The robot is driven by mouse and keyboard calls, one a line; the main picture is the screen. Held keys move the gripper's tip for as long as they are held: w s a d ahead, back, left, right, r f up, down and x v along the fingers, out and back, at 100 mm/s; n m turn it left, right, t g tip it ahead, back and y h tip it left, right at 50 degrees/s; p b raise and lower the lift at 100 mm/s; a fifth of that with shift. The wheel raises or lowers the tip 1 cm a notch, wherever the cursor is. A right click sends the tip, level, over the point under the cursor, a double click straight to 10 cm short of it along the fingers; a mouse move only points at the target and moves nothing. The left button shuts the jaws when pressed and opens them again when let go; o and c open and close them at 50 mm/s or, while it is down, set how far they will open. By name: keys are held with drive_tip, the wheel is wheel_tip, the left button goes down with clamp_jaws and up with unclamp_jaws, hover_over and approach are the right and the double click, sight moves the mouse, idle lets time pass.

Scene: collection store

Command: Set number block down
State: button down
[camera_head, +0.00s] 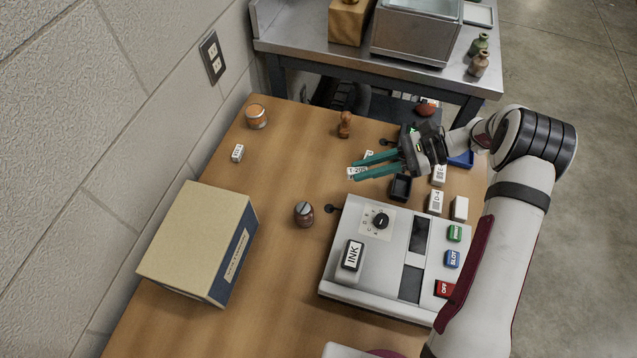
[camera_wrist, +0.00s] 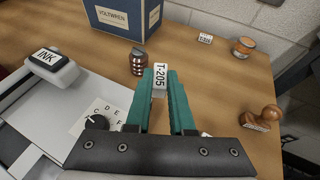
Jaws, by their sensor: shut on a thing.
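My gripper (camera_head: 357,169) has two teal fingers, shut on a small white number block (camera_head: 355,173) marked T-205. In the wrist view the block (camera_wrist: 160,76) sits between the fingertips (camera_wrist: 160,82), its label facing the camera. The block appears to be held above the wooden table (camera_head: 285,160), though its exact height is unclear. A small black open tray (camera_head: 400,188) lies below and to the right of the fingers in the head view. Another white label or block (camera_head: 368,155) shows partly behind the fingers.
A grey machine (camera_head: 340,285) with an INK block (camera_head: 352,255), dial and coloured buttons stands in front. White blocks (camera_head: 435,201) stand at right. A dark red bottle (camera_head: 304,214), a wooden stamp (camera_head: 344,125), an orange jar (camera_head: 256,117) and a carton (camera_head: 190,235) surround clear table.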

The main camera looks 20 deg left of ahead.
hover_over(322, 187)
drive_tip(key=f, duration=0.5)
drive_tip(key=shift+d+f, duration=0.15)
drive_tip(key=shift+d, duration=0.15)
drive_tip(key=shift+a+f, duration=0.15)
drive_tip(key=shift+f, duration=0.95)
drive_tip(key=shift+a+f, duration=0.1)
drive_tip(key=shift+f, duration=0.95)
drive_tip(key=shift+f, duration=0.1)
drive_tip(key=c, duration=0.8)
unclamp_jaws()
